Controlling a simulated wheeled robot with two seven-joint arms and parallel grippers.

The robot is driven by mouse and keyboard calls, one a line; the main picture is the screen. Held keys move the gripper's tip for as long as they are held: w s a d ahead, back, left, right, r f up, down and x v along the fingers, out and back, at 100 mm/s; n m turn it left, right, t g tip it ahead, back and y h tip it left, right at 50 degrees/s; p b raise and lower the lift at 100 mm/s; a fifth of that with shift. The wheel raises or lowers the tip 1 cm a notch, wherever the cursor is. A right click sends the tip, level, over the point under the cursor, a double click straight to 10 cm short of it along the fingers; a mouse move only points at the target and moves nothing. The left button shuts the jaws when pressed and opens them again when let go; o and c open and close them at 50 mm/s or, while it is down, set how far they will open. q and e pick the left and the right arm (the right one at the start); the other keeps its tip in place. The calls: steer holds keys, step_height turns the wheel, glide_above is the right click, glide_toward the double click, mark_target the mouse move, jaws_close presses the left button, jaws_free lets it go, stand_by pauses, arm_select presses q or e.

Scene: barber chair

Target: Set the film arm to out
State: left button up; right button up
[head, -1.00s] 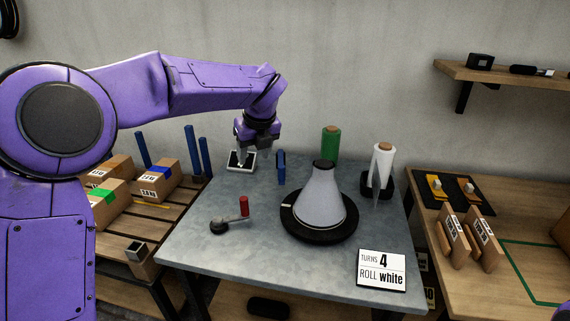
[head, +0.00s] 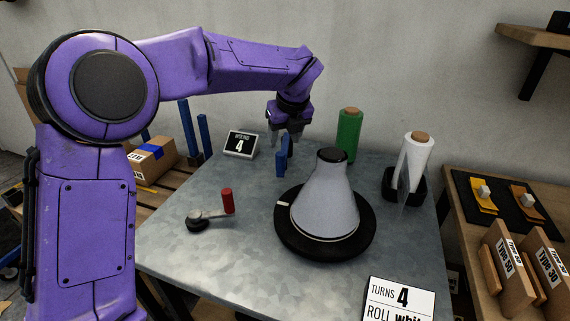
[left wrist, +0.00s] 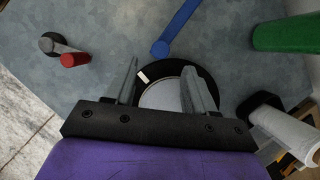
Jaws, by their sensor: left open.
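The film arm appears to be the short blue lever (head: 282,160) at the back of the grey table, left of the turntable (head: 290,235). It also shows as a blue bar (left wrist: 178,28) at the top of the left wrist view. My left gripper (head: 287,138) points down with its jaws apart and empty, at the lever's upper end in the head view. I cannot tell whether it touches. In the left wrist view the gripper (left wrist: 162,85) has the lever beyond its fingers, not between them. My right gripper is not in view.
A grey cone (head: 325,200) stands on the turntable. A crank with a red handle (head: 228,201) is front left. Green (head: 349,135) and white (head: 414,162) film rolls stand at the back right. A display (head: 240,144) reads 4. A card (head: 398,298) reads TURNS 4.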

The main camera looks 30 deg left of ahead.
mark_target(281, 154)
arm_select(q)
steer(key=x, duration=1)
steer(key=shift+f, duration=0.25)
jaws_close()
